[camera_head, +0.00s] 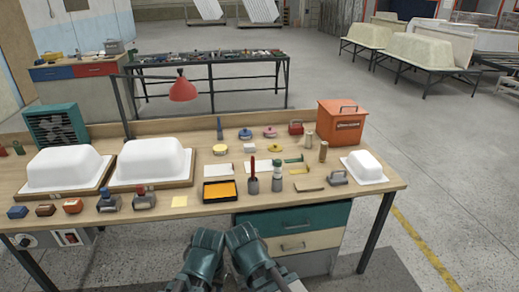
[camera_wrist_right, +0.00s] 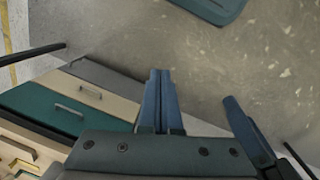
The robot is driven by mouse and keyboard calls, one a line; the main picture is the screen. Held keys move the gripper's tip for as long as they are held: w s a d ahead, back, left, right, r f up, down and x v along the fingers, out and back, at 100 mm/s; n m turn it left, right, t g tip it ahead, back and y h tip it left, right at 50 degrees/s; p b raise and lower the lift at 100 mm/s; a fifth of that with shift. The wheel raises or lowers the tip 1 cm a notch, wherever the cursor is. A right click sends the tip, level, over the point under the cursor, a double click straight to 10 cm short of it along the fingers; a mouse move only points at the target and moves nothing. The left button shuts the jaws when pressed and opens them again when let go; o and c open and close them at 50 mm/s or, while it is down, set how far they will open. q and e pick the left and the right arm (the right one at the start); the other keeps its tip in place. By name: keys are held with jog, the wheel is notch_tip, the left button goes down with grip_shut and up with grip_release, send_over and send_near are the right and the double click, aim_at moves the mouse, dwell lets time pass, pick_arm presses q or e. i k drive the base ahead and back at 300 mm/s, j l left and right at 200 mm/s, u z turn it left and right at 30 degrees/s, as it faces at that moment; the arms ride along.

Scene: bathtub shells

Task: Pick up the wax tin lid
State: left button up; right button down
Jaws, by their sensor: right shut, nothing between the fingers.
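Several small round tins or lids sit on the workbench (camera_head: 225,222) in the head view: a blue one (camera_head: 245,134), a pink one (camera_head: 270,131) and a yellow one (camera_head: 219,150). I cannot tell which is the wax tin lid. My right gripper is shut and empty in the right wrist view (camera_wrist_right: 160,72), over the floor in front of the bench drawers. Both my arms are folded side by side at the bottom middle of the head view, short of the bench edge. The left gripper's fingers are not clear there.
Two large white shells (camera_head: 150,160) stand at the left, with a red lamp (camera_head: 183,88) behind. An orange box (camera_head: 341,122) and a small white shell (camera_head: 364,166) are at the right. Tools and an orange tray (camera_head: 220,191) crowd the middle. Drawers (camera_head: 295,222) hang below.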

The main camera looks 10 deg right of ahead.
aim_at(274, 148)
jog(key=i+l+u, duration=0.15)
jog(key=l, duration=0.2)
jog(key=i+l+u, duration=0.15)
jog(key=l, duration=0.2)
jog(key=i+l+u, duration=0.2)
jog(key=l, duration=0.15)
jog(key=l+u, duration=0.15)
jog(key=l, duration=0.25)
